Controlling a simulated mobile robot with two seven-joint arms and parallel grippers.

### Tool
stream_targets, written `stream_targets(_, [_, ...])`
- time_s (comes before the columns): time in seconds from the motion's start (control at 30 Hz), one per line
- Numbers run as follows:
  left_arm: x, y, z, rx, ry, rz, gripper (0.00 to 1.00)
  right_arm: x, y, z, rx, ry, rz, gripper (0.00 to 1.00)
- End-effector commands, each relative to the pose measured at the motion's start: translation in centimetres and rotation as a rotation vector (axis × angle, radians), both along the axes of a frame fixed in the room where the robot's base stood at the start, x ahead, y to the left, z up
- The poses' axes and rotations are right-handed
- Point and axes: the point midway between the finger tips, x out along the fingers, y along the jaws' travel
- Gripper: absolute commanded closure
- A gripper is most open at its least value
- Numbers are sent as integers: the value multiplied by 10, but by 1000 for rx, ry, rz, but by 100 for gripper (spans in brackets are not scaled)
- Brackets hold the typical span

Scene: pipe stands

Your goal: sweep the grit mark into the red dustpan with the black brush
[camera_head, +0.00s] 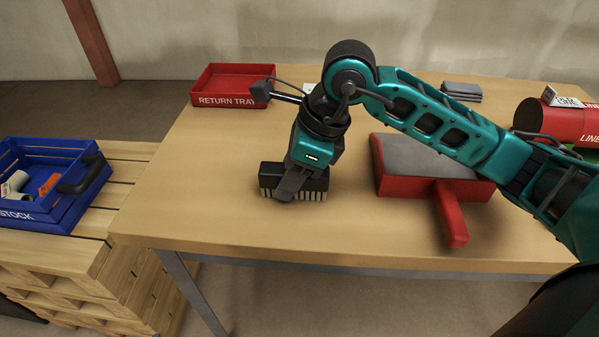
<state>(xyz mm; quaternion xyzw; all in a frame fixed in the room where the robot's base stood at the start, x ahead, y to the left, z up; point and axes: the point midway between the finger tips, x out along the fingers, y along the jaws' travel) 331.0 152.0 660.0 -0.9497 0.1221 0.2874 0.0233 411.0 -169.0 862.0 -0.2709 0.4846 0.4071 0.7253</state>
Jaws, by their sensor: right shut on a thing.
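The black brush (270,182) has pale bristles facing down on the wooden table (215,215), left of the dustpan. My right gripper (290,188) is shut on the brush from above, its fingers over the brush body. The red dustpan (453,212) lies to the right with its grey inner face up and its handle pointing to the front. My right forearm passes over the dustpan's back right part. I see no grit mark on the bare table; it may be hidden by the brush or the arm. My left gripper is not in view.
A red return tray (232,99) stands at the back left. A grey stack (461,91) lies at the back right, near a red cylinder (560,122) with a label card. A blue stock crate (50,205) with fittings sits on pallets (125,170) at left. The table's front left is clear.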

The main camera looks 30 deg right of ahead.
Motion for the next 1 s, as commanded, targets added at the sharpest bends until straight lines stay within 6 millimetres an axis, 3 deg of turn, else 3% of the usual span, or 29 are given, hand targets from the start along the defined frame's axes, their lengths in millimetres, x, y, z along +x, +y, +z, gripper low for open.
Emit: stream_targets(1.0, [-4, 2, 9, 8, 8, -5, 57, 2, 2, 19, 0, -2, -2, 95])
